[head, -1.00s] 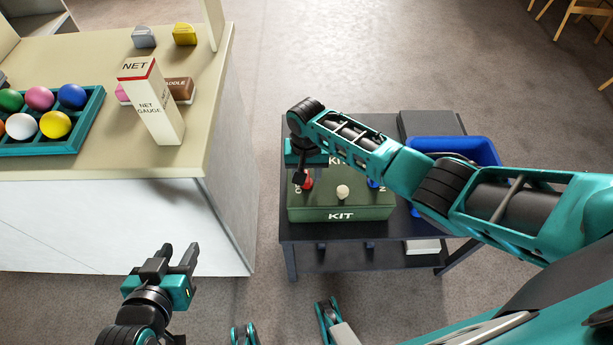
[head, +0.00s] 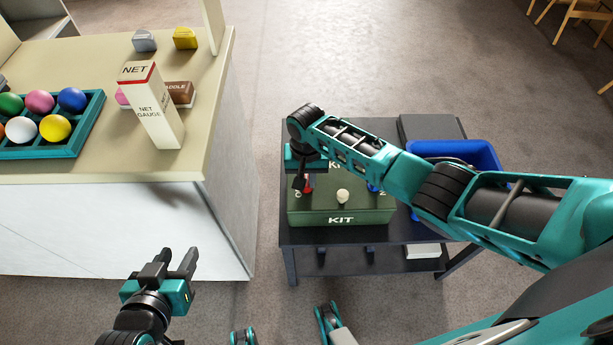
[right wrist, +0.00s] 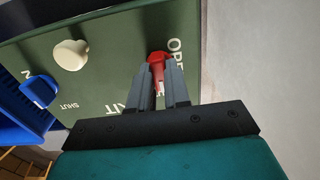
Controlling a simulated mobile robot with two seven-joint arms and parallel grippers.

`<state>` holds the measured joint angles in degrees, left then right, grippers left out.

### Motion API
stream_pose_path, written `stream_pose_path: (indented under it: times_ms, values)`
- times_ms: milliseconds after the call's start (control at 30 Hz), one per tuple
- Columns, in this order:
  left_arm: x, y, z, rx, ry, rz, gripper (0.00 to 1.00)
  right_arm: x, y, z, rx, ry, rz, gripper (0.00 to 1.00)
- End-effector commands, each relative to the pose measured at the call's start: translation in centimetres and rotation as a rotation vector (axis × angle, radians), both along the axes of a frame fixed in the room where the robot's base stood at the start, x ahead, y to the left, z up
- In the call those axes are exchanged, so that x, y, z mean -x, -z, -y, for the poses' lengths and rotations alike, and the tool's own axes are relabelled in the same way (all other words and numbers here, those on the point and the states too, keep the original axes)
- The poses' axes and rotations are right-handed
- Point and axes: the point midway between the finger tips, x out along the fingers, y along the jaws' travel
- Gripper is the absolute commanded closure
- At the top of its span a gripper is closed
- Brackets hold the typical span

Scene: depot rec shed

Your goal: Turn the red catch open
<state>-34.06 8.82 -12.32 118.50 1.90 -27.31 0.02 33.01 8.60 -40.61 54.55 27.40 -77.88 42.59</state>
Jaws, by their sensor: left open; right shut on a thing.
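The green kit box (head: 342,217) stands on a dark cart, with "KIT" lettered on its front. The red catch (head: 309,184) is at the left of its lid, partly hidden by my gripper. My right gripper (head: 302,186) points down at it. In the right wrist view the red catch (right wrist: 159,63) lies between the fingertips of my right gripper (right wrist: 162,76), which are shut on it, beside the letters "OPE". "SHUT" is lettered further left on the lid. My left gripper (head: 178,256) is open and empty, away from the box, in front of the counter.
A cream knob (head: 342,195) is mid-lid and a blue catch (right wrist: 39,91) at the other side. A blue bin (head: 460,152) is behind my right arm on the cart (head: 305,255). The counter (head: 60,180) at left holds a tall net gauge box (head: 157,110) and a tray of balls.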

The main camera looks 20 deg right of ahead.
Motion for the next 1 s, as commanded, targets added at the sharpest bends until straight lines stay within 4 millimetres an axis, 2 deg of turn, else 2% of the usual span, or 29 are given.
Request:
stream_pose_path:
  times_ms: [267,433,1000]
  values:
    - [0.0,-0.4,0.1,0.004,-0.005,0.001,0.57,0.0,-0.1,0.0,0.0,-0.045,0.0,1.0]
    - [0.0,-0.7,0.0,0.003,-0.008,0.004,0.57,0.0,-0.2,0.0,-0.001,-0.137,0.0,1.0]
    - [0.6,-1.0,-1.3,-0.02,-0.026,-0.006,0.57,0.0,-0.1,0.0,0.0,-0.658,0.0,1.0]
